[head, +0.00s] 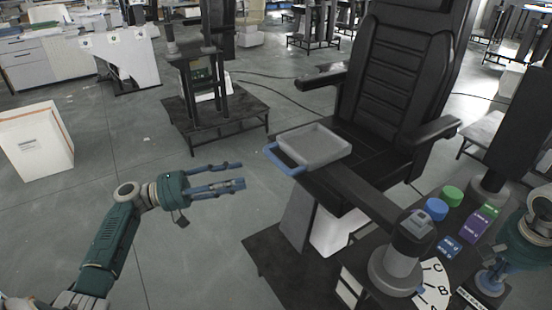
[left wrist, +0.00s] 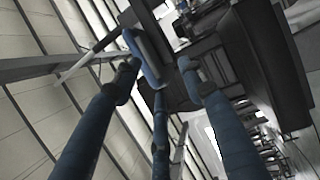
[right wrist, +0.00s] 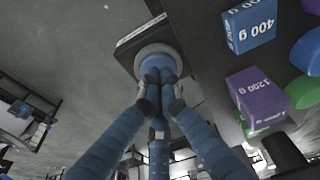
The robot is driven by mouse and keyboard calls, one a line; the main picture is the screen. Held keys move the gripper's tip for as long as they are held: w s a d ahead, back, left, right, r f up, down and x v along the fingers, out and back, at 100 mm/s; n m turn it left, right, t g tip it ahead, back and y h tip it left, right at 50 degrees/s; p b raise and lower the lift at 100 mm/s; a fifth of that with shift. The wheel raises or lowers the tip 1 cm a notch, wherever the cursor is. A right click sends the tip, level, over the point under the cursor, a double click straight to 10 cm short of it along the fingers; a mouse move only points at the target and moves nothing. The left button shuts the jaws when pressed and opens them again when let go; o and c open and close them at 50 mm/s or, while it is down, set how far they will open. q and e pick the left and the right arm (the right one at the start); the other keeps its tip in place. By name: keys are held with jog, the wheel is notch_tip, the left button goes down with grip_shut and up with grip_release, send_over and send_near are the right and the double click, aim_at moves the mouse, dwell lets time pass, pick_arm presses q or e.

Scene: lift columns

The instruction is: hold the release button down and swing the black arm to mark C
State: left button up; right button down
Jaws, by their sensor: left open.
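The black arm (head: 365,190) reaches from a grey post (head: 395,272) toward the upper left over the chair. Its far end carries a grey tray (head: 312,147) with a blue handle (head: 282,161). A white lettered dial (head: 436,288) at the post's foot shows C and B; the rest is partly hidden. My left gripper (head: 240,175) is open and empty, left of the handle and apart from it. My right gripper (head: 488,268) points down with its fingers together over the round release button (right wrist: 157,57). The fingertips appear to touch its blue top and hide part of it.
Blue and green cylinders (head: 436,208) and weight blocks marked 400 g (right wrist: 250,22) and 1200 g (right wrist: 258,95) stand beside the button. A black chair (head: 395,75) is behind the tray. The floor around my left gripper is clear.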

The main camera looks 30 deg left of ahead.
aim_at(272, 160)
pick_arm(q)
jog(key=shift+m+h, duration=0.4)
jog(key=shift+h, duration=0.1)
jog(key=w+d+r, duration=0.1)
jog(key=w+d, duration=0.1)
jog(key=d, duration=0.1)
jog(key=w+d+r, duration=0.2)
jog(key=d, duration=0.1)
jog(key=w+d+r, duration=0.2)
jog(key=d, duration=0.1)
jog(key=shift+d+r, duration=0.2)
jog(key=shift+r, duration=0.05)
grip_shut()
